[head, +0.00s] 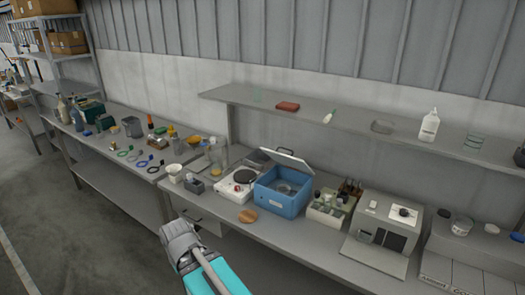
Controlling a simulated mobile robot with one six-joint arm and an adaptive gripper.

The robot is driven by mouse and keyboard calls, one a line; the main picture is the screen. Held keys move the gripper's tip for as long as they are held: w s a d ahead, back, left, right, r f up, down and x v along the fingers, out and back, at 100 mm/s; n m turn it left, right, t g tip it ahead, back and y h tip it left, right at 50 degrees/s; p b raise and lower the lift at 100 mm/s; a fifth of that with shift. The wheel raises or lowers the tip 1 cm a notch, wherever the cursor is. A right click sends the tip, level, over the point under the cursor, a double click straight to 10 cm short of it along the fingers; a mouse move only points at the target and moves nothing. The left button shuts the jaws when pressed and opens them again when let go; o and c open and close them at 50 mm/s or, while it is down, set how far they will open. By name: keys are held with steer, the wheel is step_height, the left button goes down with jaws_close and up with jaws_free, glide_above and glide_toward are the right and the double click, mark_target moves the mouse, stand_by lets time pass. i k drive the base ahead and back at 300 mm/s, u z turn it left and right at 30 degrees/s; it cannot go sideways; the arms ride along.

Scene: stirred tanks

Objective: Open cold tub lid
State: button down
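A blue tub (281,199), which I take to be the cold tub, stands on the bench at the middle of the view. Its lid (287,159) is raised and tilted up at the back. The tub's open top shows a round grey opening inside. My arm reaches up from the bottom edge, in front of the bench and left of the tub. I cannot make out my gripper's fingers. Nothing of my arm touches the tub or the lid.
A white hot plate (236,186) stands close left of the tub, and a box of bottles (328,209) close right. A grey instrument (385,231) is farther right. A wooden round piece (248,216) lies in front. A shelf (350,118) runs behind, above the bench.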

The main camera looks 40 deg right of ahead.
mark_target(297, 163)
steer(key=u, duration=0.75)
steer(key=k, duration=0.7)
steer(key=z, duration=0.95)
steer(key=i, duration=0.95)
steer(key=u, duration=0.05)
